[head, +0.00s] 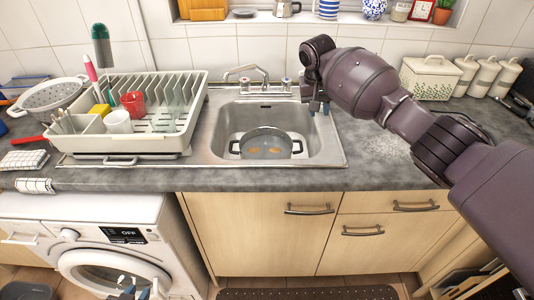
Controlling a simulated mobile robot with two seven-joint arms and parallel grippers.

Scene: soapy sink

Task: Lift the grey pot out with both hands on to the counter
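The grey pot (267,145) sits in the sink basin (240,118), near its front. It has a dark loop handle on its left and another on its right. Brownish-orange pieces show inside it, in what looks like greyish water. My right gripper (319,107) points down over the right edge of the sink, above and to the right of the pot and apart from it. Its fingertips look parted, with nothing between them. My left gripper (136,288) is low at the bottom left, in front of the washing machine, far from the pot. Its fingers look spread and empty.
A dish rack (120,158) with a red mug (133,103) and a white cup (117,122) stands left of the sink. The tap (245,76) rises behind the basin. Right of the sink, the counter (378,158) is bare near the front.

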